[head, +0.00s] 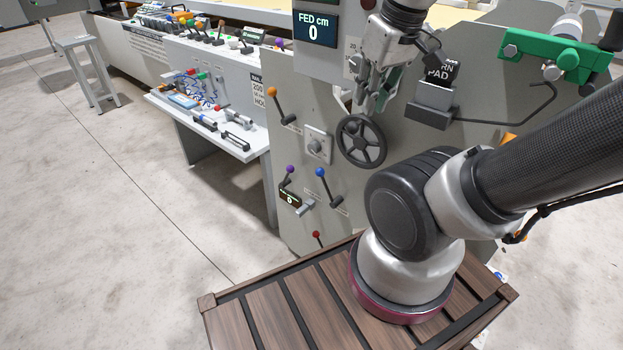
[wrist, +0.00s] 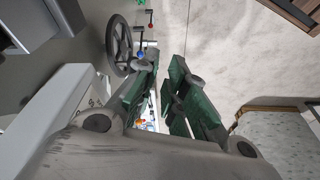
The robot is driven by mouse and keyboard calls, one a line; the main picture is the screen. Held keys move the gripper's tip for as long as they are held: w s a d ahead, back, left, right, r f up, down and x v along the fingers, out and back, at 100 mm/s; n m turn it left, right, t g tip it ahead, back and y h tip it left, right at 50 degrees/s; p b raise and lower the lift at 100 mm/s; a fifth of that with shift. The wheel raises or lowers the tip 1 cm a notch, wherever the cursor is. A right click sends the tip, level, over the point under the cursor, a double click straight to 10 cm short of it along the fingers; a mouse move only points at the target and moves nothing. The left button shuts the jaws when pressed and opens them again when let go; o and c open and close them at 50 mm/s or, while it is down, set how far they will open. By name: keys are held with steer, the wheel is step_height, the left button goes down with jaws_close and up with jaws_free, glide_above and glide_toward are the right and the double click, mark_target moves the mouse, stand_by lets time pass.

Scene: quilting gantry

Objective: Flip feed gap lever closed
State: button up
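Several ball-knob levers stand on the grey machine panel: an orange-knob lever (head: 273,93) at upper left, a purple-knob lever (head: 290,170), a blue-knob lever (head: 321,174), and a red knob (head: 316,235) low down. Their labels are too small to read, so I cannot tell which is the feed gap lever. My gripper (head: 373,97) points down in front of the panel, just above the black handwheel (head: 361,141). In the wrist view its green-padded fingers (wrist: 164,92) are apart with nothing between them. The blue knob (wrist: 141,55) and red knob (wrist: 150,25) show beyond.
A square-plated knob (head: 318,146) sits left of the handwheel. A dark box marked PAD (head: 435,98) juts out right of my gripper. A display reading FED cm 0 (head: 317,28) is above.

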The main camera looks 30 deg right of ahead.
steer(key=w+a+f+n+g, duration=0.1)
steer(key=f, duration=0.1)
steer(key=w+a+f+n+g, duration=0.1)
steer(key=w+f+g, duration=0.1)
steer(key=f, duration=0.1)
steer(key=w+a+f+g+h, duration=0.1)
steer(key=w+f, duration=0.1)
steer(key=f, duration=0.1)
steer(key=shift+a+f+n+g, duration=0.2)
steer(key=shift+a+n+g, duration=0.15)
steer(key=shift+n+g, duration=0.05)
jaws_close()
steer(key=w+a+f+n+h, duration=0.15)
steer(key=w+f+h, duration=0.3)
steer(key=f, duration=0.55)
steer(key=w+a+f+n+h, duration=0.1)
steer(key=w+f+n+h, duration=0.4)
steer(key=f, duration=0.6)
steer(key=w+a+f+n+h, duration=0.1)
steer(key=w+f+h, duration=0.2)
steer(key=f+h, duration=0.5)
steer(key=w+a+f+m+t, duration=0.1)
steer(key=w+a+t, duration=0.1)
steer(key=w, duration=0.3)
steer(key=w+a+f+m+t+y, duration=0.1)
steer(key=w+a+f+m+t, duration=0.1)
steer(key=w+t, duration=0.3)
steer(key=shift+a+t, duration=0.3)
steer(key=shift+a, duration=0.2)
steer(key=shift+d, duration=0.1)
